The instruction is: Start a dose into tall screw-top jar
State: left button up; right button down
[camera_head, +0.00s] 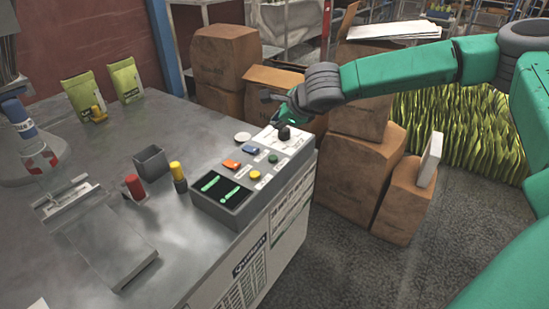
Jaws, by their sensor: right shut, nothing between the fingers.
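The control box (238,215) stands at the table's right edge. It has a black panel with green displays, an orange button (232,164), a blue button (251,150), a green button (273,158), a yellow button (255,174) and a black knob (284,133). My right gripper (277,121) is shut and empty, just above and behind the knob; I cannot tell whether it touches it. A filler nozzle (17,115) comes down at the far left, over a pale, red-marked object (40,160) that may be the jar. My left gripper is not in view.
On the metal table (195,120) stand a grey open box (151,161), a red-capped container (135,187), a yellow-topped one (178,175), a flat plate (115,245) and green pouches (84,95). Cardboard boxes (355,175) are stacked beyond the table's right edge.

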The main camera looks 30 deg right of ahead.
aim_at(274, 157)
jog(key=a+f+b, duration=0.1)
jog(key=b, duration=0.1)
jog(key=a+f+b, duration=0.1)
jog(key=f+b, duration=0.1)
jog(key=shift+f, duration=0.2)
jog(key=f+b, duration=0.1)
jog(key=d+f+b, duration=0.1)
jog(key=f, duration=0.1)
jog(key=f+b, duration=0.1)
jog(key=f, duration=0.1)
jog(key=shift+d+b, duration=0.25)
jog(key=shift+b, duration=0.1)
jog(key=shift+a+r, duration=0.15)
jog(key=shift+a, duration=0.5)
jog(key=shift+d+f, duration=0.2)
jog(key=shift+d, duration=0.35)
jog(key=shift+a+r, duration=0.1)
jog(key=shift+a, duration=0.3)
jog(key=shift+d+f, duration=0.2)
jog(key=shift+d, duration=0.05)
